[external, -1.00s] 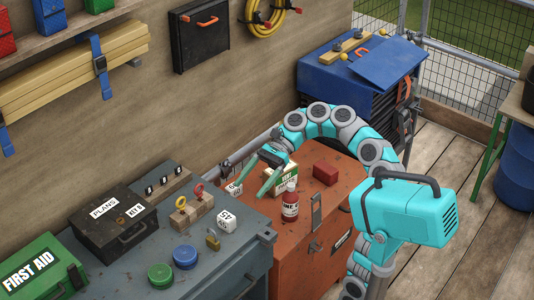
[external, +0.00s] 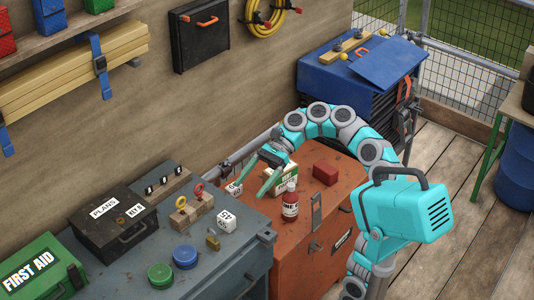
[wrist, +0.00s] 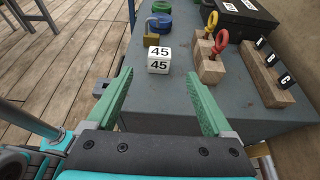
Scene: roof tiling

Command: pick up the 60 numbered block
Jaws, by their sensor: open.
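A white numbered block (external: 227,219) stands on the grey bench top. In the wrist view this block (wrist: 159,60) reads 45 on its top and front faces. A second white block (external: 235,189) sits at the left side of the orange cabinet top, beside my gripper's fingers; its number is too small to read surely. My gripper (external: 252,190) is open and empty above the orange cabinet, pointing toward the grey bench. In the wrist view my gripper (wrist: 160,74) has its green fingers spread wide, with the 45 block ahead between the tips. No block reading 60 is clearly legible.
A red-labelled bottle (external: 290,202), a green-and-white box (external: 285,178) and a red block (external: 326,174) stand on the orange cabinet (external: 335,206). A padlock (external: 212,240), blue and green round lids, wooden blocks with rings and a black case (external: 113,219) crowd the grey bench.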

